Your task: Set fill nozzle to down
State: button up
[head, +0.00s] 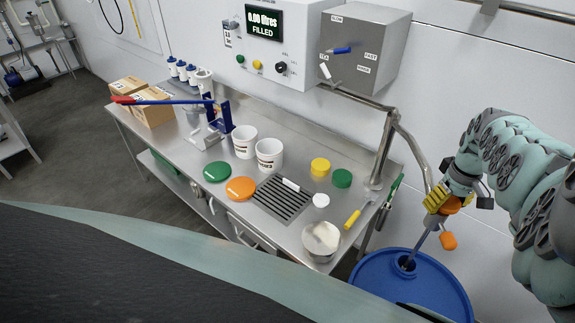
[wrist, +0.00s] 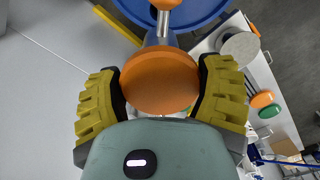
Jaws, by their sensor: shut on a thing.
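My gripper (head: 440,200) is at the right, above the open blue drum (head: 375,285). Its yellow fingers are shut on a round orange knob (wrist: 160,82), which fills the gap between them in the wrist view. The knob sits on top of the fill nozzle, whose grey pipe (head: 419,243) slants down to the hole in the drum's top. A second orange handle (head: 449,240) sticks out beside the pipe. Whether the pipe's lower end is inside the hole or just over it, I cannot tell.
A steel bench (head: 290,215) left of the drum bears white buckets (head: 269,155), coloured lids (head: 240,188), a bowl (head: 321,238) and a yellow-handled tool (head: 353,218). A filler control box (head: 280,45) reading "0.00 litres FILLED" is on the wall. A bent pipe (head: 385,150) rises at the bench's right end.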

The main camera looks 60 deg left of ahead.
jog(key=shift+f, duration=0.3)
jog(key=o, duration=1.2)
jog(key=shift+o, duration=0.2)
jog(key=shift+r, duration=0.15)
notch_tip(320, 180, up, 12)
